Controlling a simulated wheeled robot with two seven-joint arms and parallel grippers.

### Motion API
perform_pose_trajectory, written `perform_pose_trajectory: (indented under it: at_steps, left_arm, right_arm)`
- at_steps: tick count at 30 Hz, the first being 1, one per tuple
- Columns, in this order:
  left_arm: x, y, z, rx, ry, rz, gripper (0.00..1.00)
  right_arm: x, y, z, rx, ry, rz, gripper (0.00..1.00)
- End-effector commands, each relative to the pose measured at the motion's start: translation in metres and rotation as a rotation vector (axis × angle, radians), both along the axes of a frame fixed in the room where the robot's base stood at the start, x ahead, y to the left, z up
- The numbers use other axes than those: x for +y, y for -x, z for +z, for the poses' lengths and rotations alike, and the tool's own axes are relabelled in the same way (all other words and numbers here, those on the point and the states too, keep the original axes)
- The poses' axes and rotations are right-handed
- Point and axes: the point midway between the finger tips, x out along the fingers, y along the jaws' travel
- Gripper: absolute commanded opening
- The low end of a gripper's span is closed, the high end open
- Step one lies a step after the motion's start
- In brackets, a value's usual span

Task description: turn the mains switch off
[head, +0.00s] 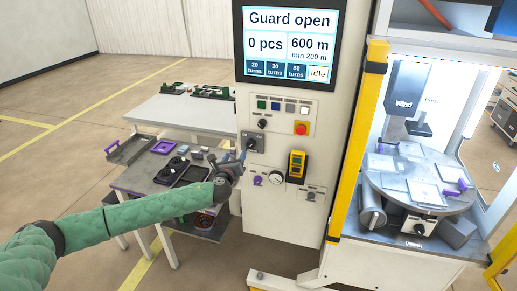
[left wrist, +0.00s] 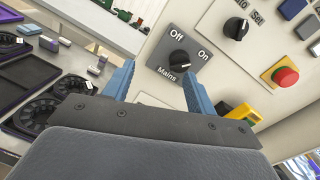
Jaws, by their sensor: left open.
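The mains switch (left wrist: 179,60) is a black rotary knob on a dark grey plate marked Off, On and Mains. Its pointer aims toward the upper right, at the On side. In the head view the mains switch plate (head: 256,144) is on the left part of the cream control panel, partly behind my gripper. My left gripper (head: 246,152) is in front of the panel near the switch. In the left wrist view its two blue fingers (left wrist: 160,85) are apart with nothing between them, and the knob lies beyond them, between the tips. My right gripper is not in view.
The screen (head: 290,42) reads Guard open. A yellow post (head: 357,140) stands to the right. A table with trays (head: 128,152) stands to the left.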

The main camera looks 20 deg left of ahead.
Motion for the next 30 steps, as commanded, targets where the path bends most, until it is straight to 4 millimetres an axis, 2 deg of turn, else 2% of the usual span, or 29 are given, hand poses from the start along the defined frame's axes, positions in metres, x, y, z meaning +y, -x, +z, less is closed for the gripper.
perform_pose_trajectory:
  at_steps: [7, 14, 17, 30]
  left_arm:
    - [-0.025, 0.0, 0.001, -0.012, -0.317, -0.134, 0.57]
    - [-0.028, -0.002, 0.001, -0.014, -0.444, -0.149, 0.57]
    - [-0.029, -0.009, 0.003, -0.015, -0.449, -0.148, 0.57]
    - [-0.034, -0.066, 0.002, -0.014, -0.446, -0.147, 0.57]
  right_arm:
    - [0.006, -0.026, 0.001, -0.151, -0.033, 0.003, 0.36]
    - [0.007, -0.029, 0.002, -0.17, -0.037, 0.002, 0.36]
    - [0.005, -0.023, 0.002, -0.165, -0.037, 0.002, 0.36]
    - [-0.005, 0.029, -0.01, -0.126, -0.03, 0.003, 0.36]
